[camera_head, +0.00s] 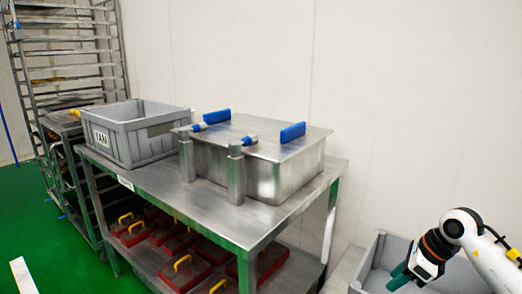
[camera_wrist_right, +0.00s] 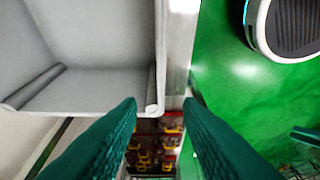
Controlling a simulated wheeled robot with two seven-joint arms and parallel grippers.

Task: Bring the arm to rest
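My right arm (camera_head: 482,250) comes in at the lower right of the head view. Its right gripper (camera_head: 400,278) has green fingers and hangs over or beside a grey bin (camera_head: 372,262); I cannot tell which from the head view. The wall of the grey bin (camera_wrist_right: 85,108) is to the left of the fingertips there.
A steel table (camera_head: 215,212) holds a grey crate (camera_head: 128,150) and a lidded steel box (camera_head: 290,178) with blue handles. Red boxes with yellow handles (camera_head: 185,270) sit on its lower shelf. A rack (camera_head: 75,60) stands at the left. Green floor (camera_head: 28,215) is clear.

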